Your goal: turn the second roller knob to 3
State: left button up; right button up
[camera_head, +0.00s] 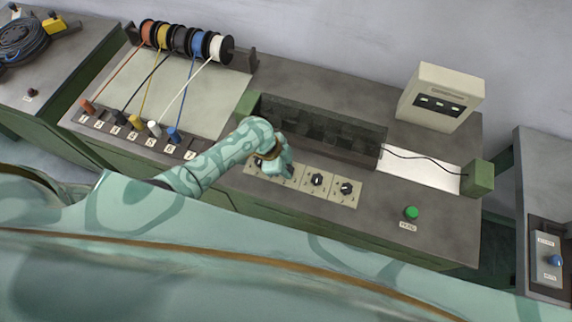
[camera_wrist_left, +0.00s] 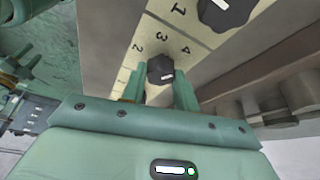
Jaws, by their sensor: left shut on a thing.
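The strip of roller knob panels (camera_head: 330,197) runs along the front of the green-sided machine. My left gripper (camera_head: 286,172) reaches down over the second panel from the left and hides its knob in the head view. In the left wrist view, a dark knob (camera_wrist_left: 160,69) sits between the two fingers of my left gripper (camera_wrist_left: 160,90), which is shut on it. The numerals 2, 3 and 4 show around this knob on the pale plate. I cannot tell clearly which numeral its pointer faces. My right gripper is not in view.
Another knob (camera_wrist_left: 226,11) shows at the top of the wrist view. The third (camera_head: 316,180) and fourth (camera_head: 346,188) knobs are uncovered. A green button (camera_head: 411,213) is to the right, a dark roller trough (camera_head: 325,130) behind, and wire spools (camera_head: 180,40) at the back left.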

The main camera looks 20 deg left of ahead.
pick_arm(q)
jog(key=shift+s+r+n+t+p, duration=0.15)
jog(key=shift+n+t+p, duration=0.25)
jog(key=shift+n+p, duration=0.75)
jog(key=n+t+p, duration=0.1)
jog(key=n+p, duration=0.2)
jog(key=shift+d+n+y, duration=0.15)
jog(key=shift+n+y, duration=0.1)
jog(key=shift+y, duration=0.15)
jog(key=n+t+p, duration=0.1)
jog(key=n, duration=0.1)
jog(key=shift+n+y, duration=0.3)
jog(key=shift+y, duration=0.1)
jog(key=shift+s+d+n+t+y+p, duration=0.15)
jog(key=shift+n+y+p, duration=0.25)
jog(key=shift+n, duration=0.35)
jog(key=shift+w+n+t+y+p, duration=0.1)
jog(key=shift+n+t+y+p, duration=0.1)
jog(key=shift+n+p, duration=0.45)
jog(key=shift+n, duration=0.3)
jog(key=o, duration=1)
jog(key=shift+f, duration=0.2)
